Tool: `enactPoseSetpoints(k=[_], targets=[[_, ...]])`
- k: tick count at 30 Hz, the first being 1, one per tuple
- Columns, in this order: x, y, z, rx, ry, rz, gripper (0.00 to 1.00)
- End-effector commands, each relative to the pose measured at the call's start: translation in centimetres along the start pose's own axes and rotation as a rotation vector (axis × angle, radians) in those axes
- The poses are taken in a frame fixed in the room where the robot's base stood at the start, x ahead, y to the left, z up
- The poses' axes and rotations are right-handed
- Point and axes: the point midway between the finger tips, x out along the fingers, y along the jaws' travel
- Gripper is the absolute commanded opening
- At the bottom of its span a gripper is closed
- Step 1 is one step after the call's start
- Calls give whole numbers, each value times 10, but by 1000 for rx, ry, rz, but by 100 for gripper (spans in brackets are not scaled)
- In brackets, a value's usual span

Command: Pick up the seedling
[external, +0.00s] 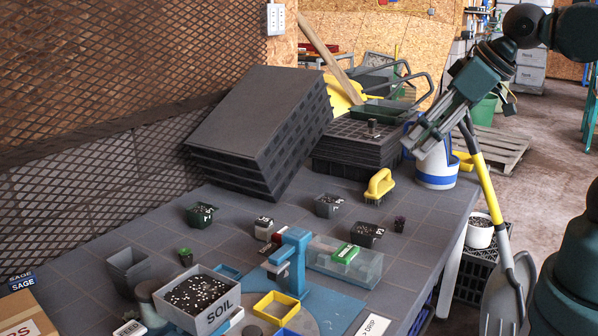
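A small dark plug with a bright green top (185,257), which looks like the seedling, stands on the grey table at the left, behind the soil box. Its leaves are too small to make out. Another small dark plug (399,224) stands at the right of the table, with no clear green on it. My gripper (421,146) hangs tilted at the upper right, in front of the white and blue bucket as seen here. It is far from the green-topped plug. I see nothing held in it, but its finger gap is not clear.
The soil box (216,307), a blue stand (291,262) and a clear bin (345,265) crowd the front. Dark pots (201,215) (328,205) (366,235) stand mid-table. A yellow brush (379,186) and stacked black trays (262,130) are behind. Bare table lies between the pots.

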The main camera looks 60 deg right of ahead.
Motion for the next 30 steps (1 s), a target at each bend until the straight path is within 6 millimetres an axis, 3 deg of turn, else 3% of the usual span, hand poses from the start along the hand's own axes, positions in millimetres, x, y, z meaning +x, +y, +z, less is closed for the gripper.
enactPoseSetpoints(k=[11,14,30], targets=[[0,0,0,0,0,0,40],[0,0,0,0,0,0,34],[5,3,-2,-50,-17,4,34]])
